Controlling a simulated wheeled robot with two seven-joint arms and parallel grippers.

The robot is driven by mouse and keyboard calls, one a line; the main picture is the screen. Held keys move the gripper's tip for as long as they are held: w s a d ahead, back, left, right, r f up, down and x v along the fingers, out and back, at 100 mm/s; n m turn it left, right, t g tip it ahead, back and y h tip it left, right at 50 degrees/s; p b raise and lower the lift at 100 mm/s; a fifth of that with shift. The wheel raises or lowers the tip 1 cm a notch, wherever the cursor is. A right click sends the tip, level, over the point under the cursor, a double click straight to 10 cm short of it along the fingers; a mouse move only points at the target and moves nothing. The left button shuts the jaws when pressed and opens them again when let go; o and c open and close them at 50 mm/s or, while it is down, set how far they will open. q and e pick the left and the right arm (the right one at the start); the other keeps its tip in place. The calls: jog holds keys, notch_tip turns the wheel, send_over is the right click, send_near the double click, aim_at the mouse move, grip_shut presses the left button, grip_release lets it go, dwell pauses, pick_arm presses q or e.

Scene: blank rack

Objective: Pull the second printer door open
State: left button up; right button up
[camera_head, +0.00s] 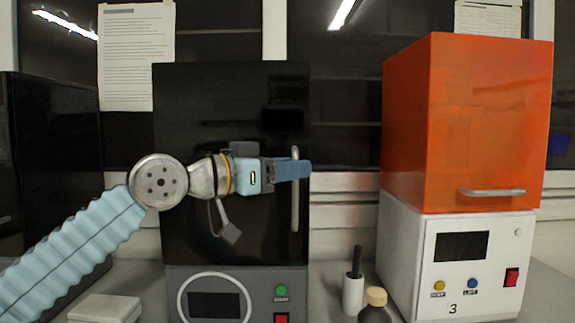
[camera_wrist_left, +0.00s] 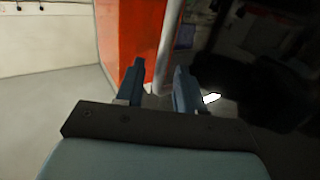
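The middle printer has a glossy black door (camera_head: 215,120) that looks shut, above a grey base (camera_head: 255,285) with a round dial and a green button. A vertical silver handle (camera_head: 295,222) runs along the door's right edge. Contact with either finger cannot be told. My right gripper is not in view.
An orange-topped printer (camera_head: 460,120) marked 3 stands to the right. A white cup (camera_head: 353,295) with a dark stick and a brown bottle (camera_head: 375,308) stand between the printers. A black unit (camera_head: 55,150) and a pale box (camera_head: 105,308) are at the left.

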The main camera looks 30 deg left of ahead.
pick_arm(q)
jog(key=shift+c, duration=0.4)
grip_shut()
jog(key=shift+d, duration=0.1)
